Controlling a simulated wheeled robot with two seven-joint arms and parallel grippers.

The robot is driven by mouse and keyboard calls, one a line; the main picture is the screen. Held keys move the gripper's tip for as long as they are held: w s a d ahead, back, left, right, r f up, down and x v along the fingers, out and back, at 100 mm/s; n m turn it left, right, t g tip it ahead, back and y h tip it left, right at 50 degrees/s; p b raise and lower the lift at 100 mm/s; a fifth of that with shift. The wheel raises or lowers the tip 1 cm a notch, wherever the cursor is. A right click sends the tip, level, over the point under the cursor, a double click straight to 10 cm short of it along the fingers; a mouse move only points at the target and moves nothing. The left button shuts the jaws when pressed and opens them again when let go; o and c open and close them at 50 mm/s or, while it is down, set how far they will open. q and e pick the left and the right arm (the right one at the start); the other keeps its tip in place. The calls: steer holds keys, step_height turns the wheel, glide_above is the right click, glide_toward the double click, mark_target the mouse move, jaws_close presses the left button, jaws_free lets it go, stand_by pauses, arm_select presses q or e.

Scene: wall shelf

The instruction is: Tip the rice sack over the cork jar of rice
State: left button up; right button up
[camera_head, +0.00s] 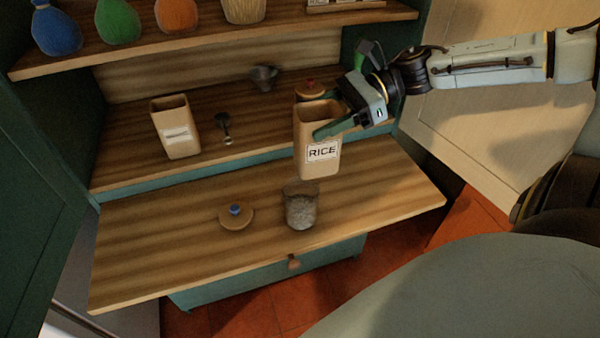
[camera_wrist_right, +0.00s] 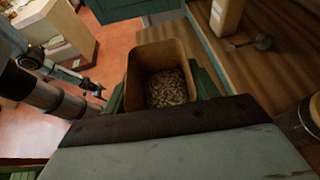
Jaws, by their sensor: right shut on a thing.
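The rice sack (camera_head: 318,152), a tan open-topped container with a RICE label, is held nearly upright in the air above the pull-out board. My right gripper (camera_head: 345,122) is shut on its upper part. In the right wrist view the sack (camera_wrist_right: 145,78) is open at the top and holds pale grains (camera_wrist_right: 168,88). The jar (camera_head: 301,210), clear with greyish contents, stands on the board below the sack, apart from it.
A second tan container (camera_head: 176,130) and a dark scoop (camera_head: 225,127) are on the shelf behind. A small grey cup (camera_head: 264,78) and a red-knobbed lid (camera_head: 310,89) stand farther back. The board's left part (camera_head: 145,245) is clear.

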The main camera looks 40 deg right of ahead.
steer(key=shift+r, duration=0.1)
step_height(320, 180, up, 6)
steer(key=p, duration=0.5)
